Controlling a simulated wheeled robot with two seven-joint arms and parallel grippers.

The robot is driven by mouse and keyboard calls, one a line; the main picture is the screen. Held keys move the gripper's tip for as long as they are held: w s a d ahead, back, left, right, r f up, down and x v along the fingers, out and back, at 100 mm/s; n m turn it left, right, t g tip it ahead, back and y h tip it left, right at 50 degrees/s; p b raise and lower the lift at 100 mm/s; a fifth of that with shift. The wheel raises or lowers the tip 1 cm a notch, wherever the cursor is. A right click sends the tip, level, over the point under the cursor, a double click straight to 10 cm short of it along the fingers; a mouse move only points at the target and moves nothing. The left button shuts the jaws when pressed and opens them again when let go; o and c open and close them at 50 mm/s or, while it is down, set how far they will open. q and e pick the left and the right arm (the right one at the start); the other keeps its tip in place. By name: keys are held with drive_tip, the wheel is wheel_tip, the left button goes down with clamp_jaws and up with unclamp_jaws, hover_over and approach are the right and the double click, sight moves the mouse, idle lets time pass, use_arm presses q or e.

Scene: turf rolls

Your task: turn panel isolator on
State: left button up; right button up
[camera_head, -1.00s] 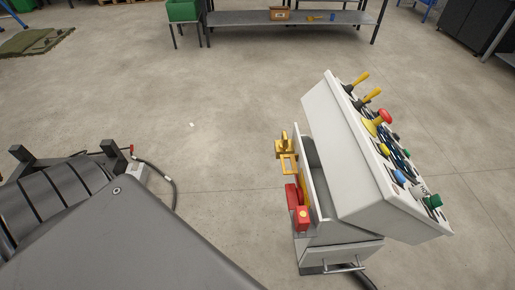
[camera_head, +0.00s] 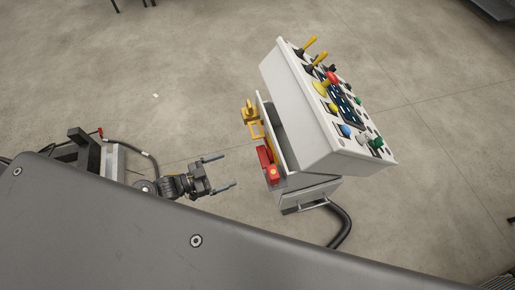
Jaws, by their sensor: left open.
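The white control console (camera_head: 305,110) stands tilted right of centre. On its left side sits a red switch handle (camera_head: 266,166) with a bit of yellow, which looks like the isolator. I cannot tell its on or off position from here. A yellow bracket-like part (camera_head: 251,121) is just above it on the same side. My left gripper (camera_head: 228,171) is open and empty, with its two fingers pointing right toward the red handle and a gap between them. My right gripper is not in view.
The console's sloped top carries yellow levers (camera_head: 316,47), a red-topped knob (camera_head: 331,78) and several coloured buttons. A black cable (camera_head: 342,228) runs from its base. Dark machinery with a hose (camera_head: 146,160) stands at left. Open concrete floor lies around.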

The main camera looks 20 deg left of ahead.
sight(265, 156)
use_arm(q)
wheel_tip(265, 156, up, 8)
drive_tip(key=s+d+m+g+h, duration=0.1)
drive_tip(key=s+d+m+h, duration=0.1)
drive_tip(key=d+h, duration=0.1)
drive_tip(key=p+x, duration=0.3)
drive_tip(key=x, duration=0.7)
drive_tip(key=shift+w+p, duration=0.4)
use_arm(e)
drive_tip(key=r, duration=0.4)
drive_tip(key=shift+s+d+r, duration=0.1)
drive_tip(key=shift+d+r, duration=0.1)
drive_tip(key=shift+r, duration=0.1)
use_arm(q)
drive_tip(key=shift+d, duration=0.1)
drive_tip(key=c, duration=1)
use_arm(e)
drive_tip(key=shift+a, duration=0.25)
